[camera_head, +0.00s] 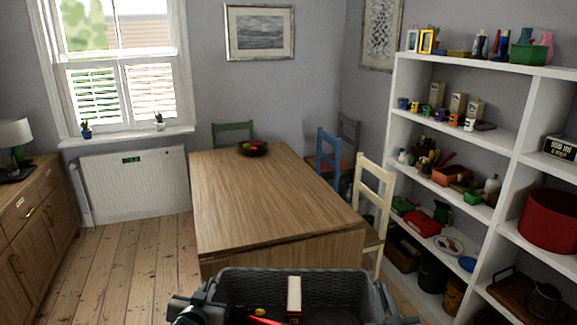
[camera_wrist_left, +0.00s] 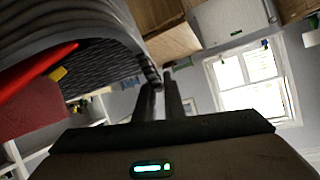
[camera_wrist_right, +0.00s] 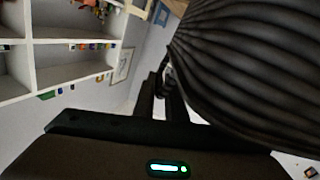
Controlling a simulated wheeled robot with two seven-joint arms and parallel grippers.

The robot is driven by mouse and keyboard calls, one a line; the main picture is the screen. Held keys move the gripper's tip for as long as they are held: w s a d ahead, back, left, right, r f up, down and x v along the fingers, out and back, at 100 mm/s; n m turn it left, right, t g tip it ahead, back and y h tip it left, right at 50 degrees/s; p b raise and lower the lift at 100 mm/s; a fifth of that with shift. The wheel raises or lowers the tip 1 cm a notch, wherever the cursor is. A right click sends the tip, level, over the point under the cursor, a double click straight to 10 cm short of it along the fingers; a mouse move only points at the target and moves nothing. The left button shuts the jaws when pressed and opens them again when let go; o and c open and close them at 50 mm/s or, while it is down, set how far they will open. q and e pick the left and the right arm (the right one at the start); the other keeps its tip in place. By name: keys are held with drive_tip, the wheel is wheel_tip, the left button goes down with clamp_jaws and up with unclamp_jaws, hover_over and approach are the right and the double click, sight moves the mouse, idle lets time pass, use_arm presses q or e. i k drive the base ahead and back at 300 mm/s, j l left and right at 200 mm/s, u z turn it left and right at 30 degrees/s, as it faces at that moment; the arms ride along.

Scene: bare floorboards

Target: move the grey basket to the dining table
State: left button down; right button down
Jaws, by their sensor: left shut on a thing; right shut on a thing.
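The grey basket (camera_head: 250,282) is at the bottom middle of the head view, in front of the near edge of the dining table (camera_head: 262,205). It holds a cream block-like item (camera_head: 294,298), a red item (camera_head: 262,321) and a small yellow item. My left gripper (camera_head: 190,309) is shut on the basket's left side; in the left wrist view its fingers (camera_wrist_left: 160,85) meet the rim. My right gripper is shut on the opposite side; in the right wrist view its fingers (camera_wrist_right: 160,85) meet the rim beside the ribbed wall (camera_wrist_right: 245,70). The basket's underside is hidden.
A fruit bowl (camera_head: 252,148) stands at the table's far end; the rest of the tabletop is clear. A cream chair (camera_head: 375,205) and a blue chair (camera_head: 328,160) stand at the right side. Full shelves (camera_head: 450,130) line the right, a wooden sideboard (camera_head: 30,220) the left.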

sight(256, 189)
drive_tip(key=i, duration=3.5)
drive_tip(key=u, duration=0.7)
